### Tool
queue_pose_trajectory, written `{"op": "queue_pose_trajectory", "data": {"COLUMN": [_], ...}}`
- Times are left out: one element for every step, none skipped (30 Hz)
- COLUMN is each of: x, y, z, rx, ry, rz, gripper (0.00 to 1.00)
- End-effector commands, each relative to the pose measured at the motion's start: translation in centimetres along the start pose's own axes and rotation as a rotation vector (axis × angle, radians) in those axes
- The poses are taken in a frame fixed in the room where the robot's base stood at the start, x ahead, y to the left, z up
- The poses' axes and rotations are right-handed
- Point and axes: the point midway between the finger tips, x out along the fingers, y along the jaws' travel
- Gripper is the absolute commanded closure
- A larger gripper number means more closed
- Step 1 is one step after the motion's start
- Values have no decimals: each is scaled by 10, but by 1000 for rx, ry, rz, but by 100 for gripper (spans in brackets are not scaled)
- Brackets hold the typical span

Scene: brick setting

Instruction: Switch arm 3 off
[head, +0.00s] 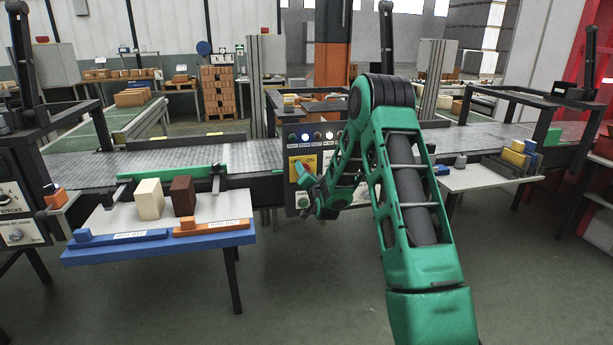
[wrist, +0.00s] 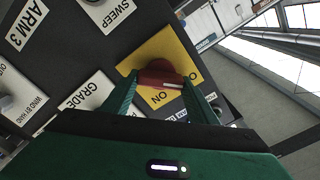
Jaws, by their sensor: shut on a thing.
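In the wrist view a red rotary knob (wrist: 158,73) with a white mark sits on a yellow plate (wrist: 184,52) with ON lettering. My gripper (wrist: 162,88) has its green fingers on both sides of the knob and is shut on it. The white mark lies along the lower right of the knob; the fingers partly hide the plate. An ARM 3 label (wrist: 27,24) is at the upper left of the same dark panel. In the head view my gripper (head: 306,182) is at the panel, by the yellow plate (head: 311,160); my arm covers the panel's right side.
The panel also carries SWEEP (wrist: 117,12) and GRADE (wrist: 88,92) labels. Indicator lights (head: 305,137) line its top. A conveyor (head: 250,154) runs behind. At left, a blue-edged table (head: 110,216) holds a cream block (head: 149,199) and a brown block (head: 183,196).

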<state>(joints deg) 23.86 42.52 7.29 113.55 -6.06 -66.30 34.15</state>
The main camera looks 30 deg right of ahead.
Motion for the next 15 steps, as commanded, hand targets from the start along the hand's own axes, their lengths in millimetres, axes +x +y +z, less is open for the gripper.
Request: {"op": "queue_pose_trajectory", "data": {"x": [-2,-2,-2,-2,-2,-2,-2,-2,-2,-2,-2,-2,-2,-2,-2], "y": [0,0,1,1,1,1,1,1,1,1,1,1,2,2,2], "z": [8,8,8,8,8,8,8,8,8,8,8,8,7,7,6], "rx": [0,-1,-2,-2,-2,-2,-2,-2,-2,-2,-2,-2,-2,-2,-2], "ry": [-14,-14,-14,-14,-14,-14,-14,-14,-14,-14,-14,-14,-14,-13,-11], "rz": [4,4,4,4,4,4,4,5,5,5,5,5,5,5,5], "gripper": [69,69,69,69,69,69,69,69,69,69,69,42,35,28,28]}}
